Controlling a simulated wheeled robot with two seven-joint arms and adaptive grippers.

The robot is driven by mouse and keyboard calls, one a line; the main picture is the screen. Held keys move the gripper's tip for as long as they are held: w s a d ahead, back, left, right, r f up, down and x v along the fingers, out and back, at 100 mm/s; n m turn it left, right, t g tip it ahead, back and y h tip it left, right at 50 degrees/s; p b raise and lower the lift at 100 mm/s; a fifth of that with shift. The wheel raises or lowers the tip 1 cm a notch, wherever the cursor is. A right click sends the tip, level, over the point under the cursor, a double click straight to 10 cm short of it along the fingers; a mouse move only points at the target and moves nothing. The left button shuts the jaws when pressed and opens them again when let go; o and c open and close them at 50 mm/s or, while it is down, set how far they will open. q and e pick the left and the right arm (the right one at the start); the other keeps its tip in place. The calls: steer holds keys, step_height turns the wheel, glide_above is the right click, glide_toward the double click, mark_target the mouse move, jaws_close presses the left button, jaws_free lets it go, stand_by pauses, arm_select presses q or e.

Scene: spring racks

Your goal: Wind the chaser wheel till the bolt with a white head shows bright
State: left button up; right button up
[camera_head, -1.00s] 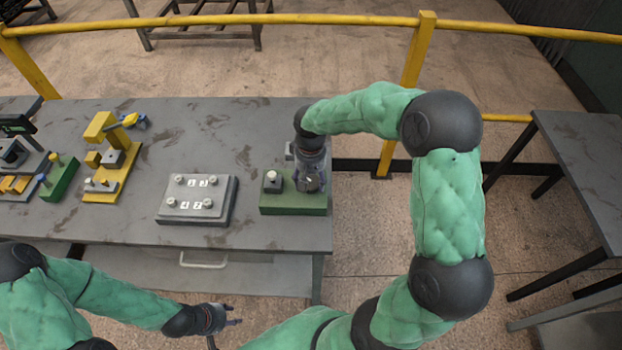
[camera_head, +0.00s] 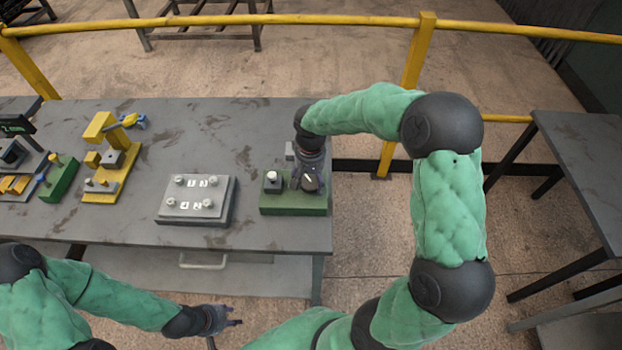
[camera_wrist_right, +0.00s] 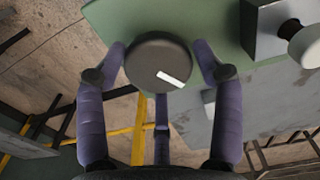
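The chaser wheel, a dark round knob with a white mark (camera_wrist_right: 158,62), fills the middle of the right wrist view, above a green base (camera_head: 300,208) at the table's right end. My right gripper (camera_head: 309,182) is over it from above, its purple fingers (camera_wrist_right: 160,72) around the wheel and appearing to touch its rim. The bolt with a white head (camera_head: 272,175) stands on a grey block left of the gripper; it also shows at the right wrist view's upper right (camera_wrist_right: 308,45). Its head looks white in the head view. My left gripper (camera_head: 234,323) is empty below the table's front edge.
Yellow (camera_head: 120,178) and green (camera_head: 60,180) fixtures stand farther left. A yellow rail (camera_head: 300,18) runs behind the table. The table's middle back is clear.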

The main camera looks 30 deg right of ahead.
mark_target(310, 180)
steer(key=shift+o, duration=1)
steer(key=shift+w, duration=0.25)
steer(key=shift+s+r, duration=0.1)
steer(key=shift+s, duration=0.05)
step_height(310, 180, up, 12)
